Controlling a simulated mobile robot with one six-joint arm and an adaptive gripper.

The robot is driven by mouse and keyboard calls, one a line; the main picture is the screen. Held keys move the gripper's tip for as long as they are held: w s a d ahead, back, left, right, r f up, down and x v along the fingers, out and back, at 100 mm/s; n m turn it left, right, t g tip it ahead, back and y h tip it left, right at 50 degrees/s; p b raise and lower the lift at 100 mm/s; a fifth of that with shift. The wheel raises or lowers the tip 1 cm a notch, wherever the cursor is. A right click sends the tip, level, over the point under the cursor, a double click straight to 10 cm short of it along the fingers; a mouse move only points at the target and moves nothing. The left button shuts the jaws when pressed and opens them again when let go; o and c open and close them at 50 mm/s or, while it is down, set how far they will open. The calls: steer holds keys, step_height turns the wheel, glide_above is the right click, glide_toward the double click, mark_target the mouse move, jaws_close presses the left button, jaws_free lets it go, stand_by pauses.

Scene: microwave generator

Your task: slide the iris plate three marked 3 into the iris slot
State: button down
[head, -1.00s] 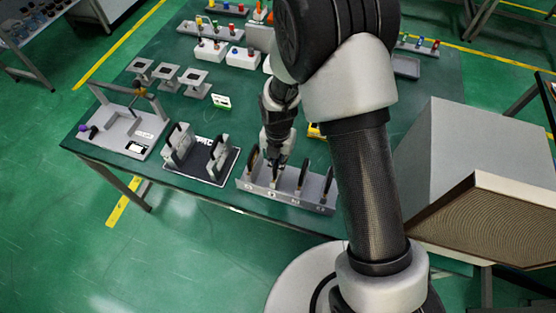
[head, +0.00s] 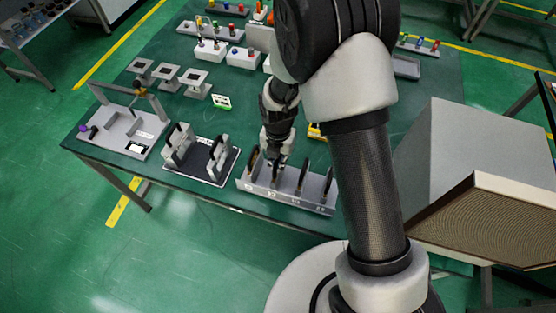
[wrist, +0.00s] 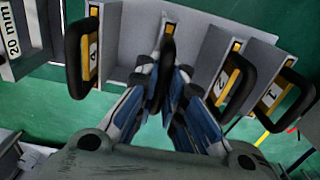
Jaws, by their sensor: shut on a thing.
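My gripper (wrist: 168,95) is shut on the black handle (wrist: 167,50) of a plate standing between the plates marked 4 (wrist: 92,50) and 2 (wrist: 222,80). The fingers hide its number; its place in the row fits plate three. The plate marked 1 (wrist: 272,92) stands at the right. In the head view my gripper (head: 273,165) is down at the grey plate rack (head: 290,196); the held plate appears to be in the rack. A black-based fixture (head: 205,172) with two upright grey holders stands left of the rack; I cannot make out the iris slot.
A grey tray fixture (head: 118,130) stands at the far left of the table. Small stands (head: 193,78) and coloured-knob boxes (head: 210,50) lie farther back. A large grey horn-like box (head: 480,170) is at the right. A "20 mm" label (wrist: 13,38) shows at the wrist view's left.

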step_height(320, 180, up, 12)
steer(key=p, duration=0.7)
steer(key=shift+f+p, duration=0.25)
steer(key=shift+p, duration=0.15)
stand_by(0.9)
